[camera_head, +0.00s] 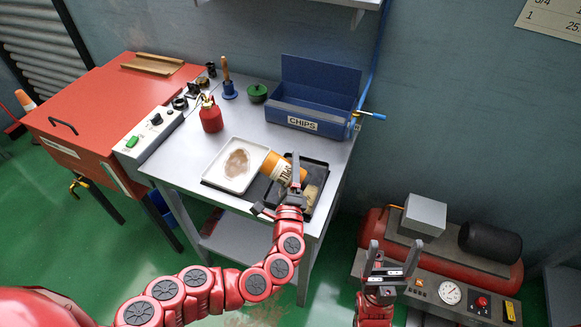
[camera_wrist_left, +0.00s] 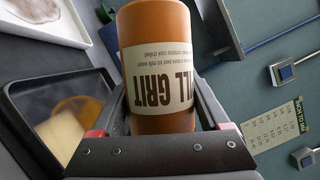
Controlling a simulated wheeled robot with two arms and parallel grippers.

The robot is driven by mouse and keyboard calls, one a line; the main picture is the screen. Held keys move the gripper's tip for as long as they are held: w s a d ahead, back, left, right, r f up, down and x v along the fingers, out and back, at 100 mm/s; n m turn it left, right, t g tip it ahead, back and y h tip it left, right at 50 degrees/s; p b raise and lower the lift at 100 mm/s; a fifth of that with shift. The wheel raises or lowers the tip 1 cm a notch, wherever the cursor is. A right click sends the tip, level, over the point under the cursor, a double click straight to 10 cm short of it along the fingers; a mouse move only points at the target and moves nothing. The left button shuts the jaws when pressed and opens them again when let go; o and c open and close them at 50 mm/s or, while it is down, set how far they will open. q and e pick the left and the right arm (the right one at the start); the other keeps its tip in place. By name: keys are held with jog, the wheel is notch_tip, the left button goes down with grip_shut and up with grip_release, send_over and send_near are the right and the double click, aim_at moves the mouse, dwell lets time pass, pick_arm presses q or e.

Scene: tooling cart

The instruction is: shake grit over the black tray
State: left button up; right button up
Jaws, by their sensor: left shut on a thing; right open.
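My left gripper (camera_head: 278,190) is shut on an orange bottle (camera_head: 268,161) with a white label. In the left wrist view the bottle (camera_wrist_left: 155,25) stands between the two fingers, its "...ILL GRIT" lettering upside down. The bottle is tilted in the head view, beside the white tray and near the black tray (camera_head: 323,176). The black tray (camera_wrist_left: 28,85) in the left wrist view holds a tan block and a brownish patch; I cannot tell whether that is grit. The bottle's mouth is not clearly visible. My right gripper (camera_head: 391,258) is open and empty, off the bench to the right.
A white tray (camera_head: 222,183) with brown residue lies left of the bottle. A blue "CHIPS" bin (camera_head: 300,116) stands at the bench's back. A red can (camera_head: 210,115), a brush (camera_head: 228,85) and a green tin (camera_head: 257,93) stand behind. A red compressor (camera_head: 480,255) is at right.

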pick_arm(q)
jog(key=shift+w, duration=0.1)
jog(key=shift+w+d+b, duration=0.2)
jog(key=shift+w+b, duration=0.3)
jog(key=shift+w, duration=0.2)
jog(key=shift+w+d+b, duration=0.2)
jog(key=shift+w+b, duration=0.35)
jog(key=shift+w, duration=0.1)
jog(key=shift+w+d+b, duration=0.2)
jog(key=shift+w+b, duration=0.3)
jog(key=shift+w, duration=0.2)
jog(key=shift+w+d+b, duration=0.2)
jog(key=shift+w+b, duration=0.35)
jog(key=shift+w, duration=0.15)
jog(key=shift+w+d+b, duration=0.25)
jog(key=shift+w+b, duration=0.3)
jog(key=shift+w, duration=0.2)
jog(key=shift+w+d+b, duration=0.2)
jog(key=shift+w+b, duration=0.35)
jog(key=shift+w, duration=0.15)
jog(key=shift+w, duration=0.1)
